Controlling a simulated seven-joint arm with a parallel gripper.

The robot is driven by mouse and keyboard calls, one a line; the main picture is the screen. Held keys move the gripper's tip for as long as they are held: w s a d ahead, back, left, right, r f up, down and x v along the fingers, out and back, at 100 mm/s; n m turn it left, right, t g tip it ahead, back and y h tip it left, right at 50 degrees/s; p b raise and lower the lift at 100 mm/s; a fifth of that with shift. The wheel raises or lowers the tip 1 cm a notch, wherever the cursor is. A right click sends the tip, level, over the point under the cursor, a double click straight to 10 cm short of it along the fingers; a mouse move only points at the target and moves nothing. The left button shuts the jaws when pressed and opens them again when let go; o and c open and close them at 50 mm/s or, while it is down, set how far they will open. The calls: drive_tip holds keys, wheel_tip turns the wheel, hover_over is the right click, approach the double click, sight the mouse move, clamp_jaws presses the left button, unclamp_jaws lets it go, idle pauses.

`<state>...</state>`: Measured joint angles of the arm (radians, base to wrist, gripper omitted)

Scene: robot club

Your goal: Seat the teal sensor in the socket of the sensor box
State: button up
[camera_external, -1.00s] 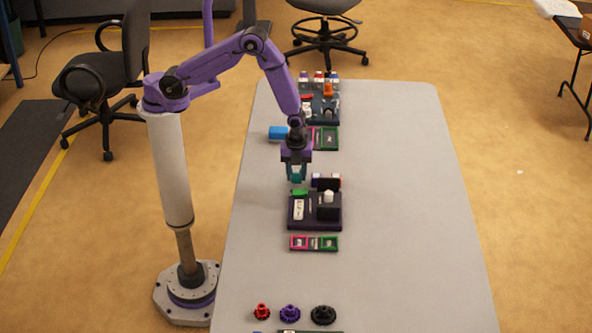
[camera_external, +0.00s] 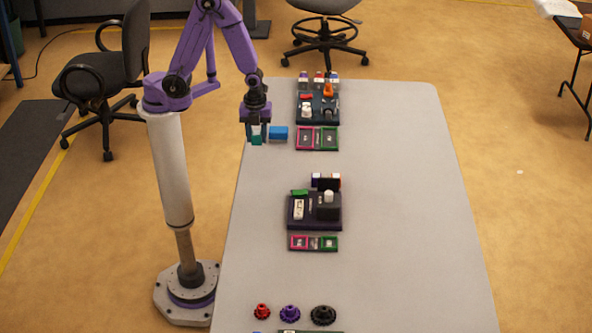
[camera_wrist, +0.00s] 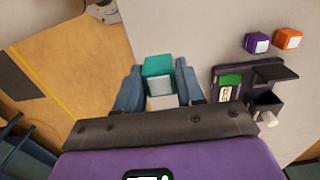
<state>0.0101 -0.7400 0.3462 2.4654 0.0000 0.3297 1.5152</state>
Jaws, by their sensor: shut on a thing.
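The teal sensor (camera_wrist: 158,66) is a small block with a pale lower face, held between the two fingers of my gripper (camera_wrist: 160,92) in the wrist view. In the external view my gripper (camera_external: 255,136) is near the table's left edge, with the teal sensor (camera_external: 256,139) below it. A dark box (camera_external: 315,212) at the middle of the table looks like the sensor box. It has a green piece, a white plate and a raised black block with a white knob. It also shows right of my gripper in the wrist view (camera_wrist: 235,104). I cannot make out its socket clearly.
A blue block (camera_external: 278,132) is just right of my gripper. A second dark unit (camera_external: 318,109) stands at the back, with a pink and green tray (camera_external: 317,138) before it. Purple (camera_wrist: 256,43) and orange (camera_wrist: 288,38) cubes are near the box. The table's right side is clear.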

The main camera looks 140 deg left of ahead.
drive_tip(key=shift+s+d+r, duration=0.1)
drive_tip(key=shift+s+r, duration=0.05)
drive_tip(key=shift+s, duration=0.1)
drive_tip(key=w+a+f, duration=0.1)
drive_tip(key=w+a, duration=0.2)
drive_tip(key=w, duration=0.3)
drive_tip(key=w+a, duration=0.3)
drive_tip(key=w, duration=0.4)
approach(329, 189)
drive_tip(key=w+d, duration=0.2)
drive_tip(key=shift+s+d+f, duration=0.1)
drive_tip(key=shift+f, duration=2.35)
drive_tip(key=shift+f, duration=1.45)
idle(0.7)
drive_tip(key=o, duration=1.1)
drive_tip(key=shift+c, duration=1)
